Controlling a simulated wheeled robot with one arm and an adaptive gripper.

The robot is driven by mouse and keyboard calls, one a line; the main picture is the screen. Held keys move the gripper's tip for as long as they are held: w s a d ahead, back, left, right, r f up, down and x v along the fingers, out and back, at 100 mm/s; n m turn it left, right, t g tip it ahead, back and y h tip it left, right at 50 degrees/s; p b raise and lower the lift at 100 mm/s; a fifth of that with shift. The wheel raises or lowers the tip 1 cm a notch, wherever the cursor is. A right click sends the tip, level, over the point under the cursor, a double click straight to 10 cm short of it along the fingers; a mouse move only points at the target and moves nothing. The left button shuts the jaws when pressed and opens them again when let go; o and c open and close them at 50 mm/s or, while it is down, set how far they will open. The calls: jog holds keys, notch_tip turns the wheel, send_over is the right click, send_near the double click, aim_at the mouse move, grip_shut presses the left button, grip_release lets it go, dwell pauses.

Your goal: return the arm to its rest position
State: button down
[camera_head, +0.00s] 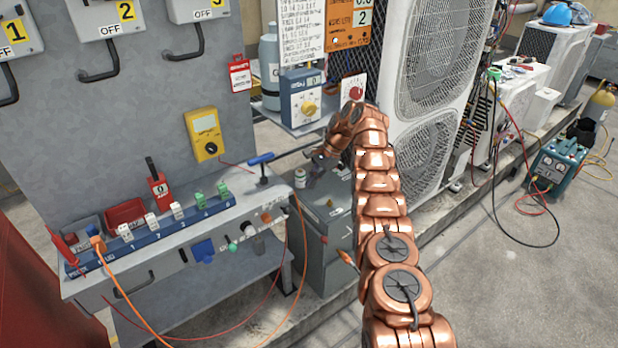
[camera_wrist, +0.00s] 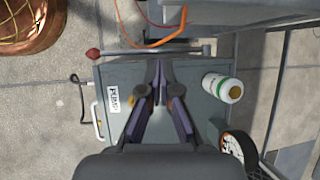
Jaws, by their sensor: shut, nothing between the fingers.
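My copper-coloured segmented arm reaches from the bottom of the head view up to a grey cabinet. My gripper (camera_head: 318,156) is at its far end, small and partly hidden by the arm, above the grey cabinet (camera_head: 338,262). In the wrist view my gripper (camera_wrist: 160,68) has its dark fingers converged at the tips, with nothing held between them. Below it lies the grey top of a box with a white label reading PUMP (camera_wrist: 114,99). Whether the fingers touch anything there is not clear.
A blue-handled T-lever (camera_head: 262,161) stands left of my gripper, at the bench (camera_head: 160,262). Tall white condensers (camera_head: 440,70) rise close right of my arm.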

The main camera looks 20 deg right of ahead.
jog(key=s+a+r+n, duration=0.2)
jog(key=s+a+r, duration=0.1)
jog(key=r, duration=0.4)
jog(key=s+a+r+n, duration=0.1)
jog(key=s+a+r, duration=0.2)
jog(key=r, duration=0.3)
jog(key=s+a+r+n+g+h, duration=0.1)
jog(key=s+a+r+n+h, duration=0.2)
jog(key=s+r, duration=0.7)
jog(key=s+a+n+p, duration=0.1)
jog(key=s+a+n, duration=0.25)
jog(key=s, duration=1.75)
jog(key=s+d+f+n+h, duration=0.1)
jog(key=s+f+n, duration=0.1)
jog(key=s, duration=0.8)
jog(key=s+f+n+g+h, duration=0.1)
jog(key=s+n, duration=0.1)
jog(key=s, duration=0.8)
jog(key=shift+d+f+h+p, duration=0.3)
jog(key=shift+d+f+p, duration=0.05)
jog(key=shift+d+p, duration=0.05)
jog(key=shift+n, duration=0.25)
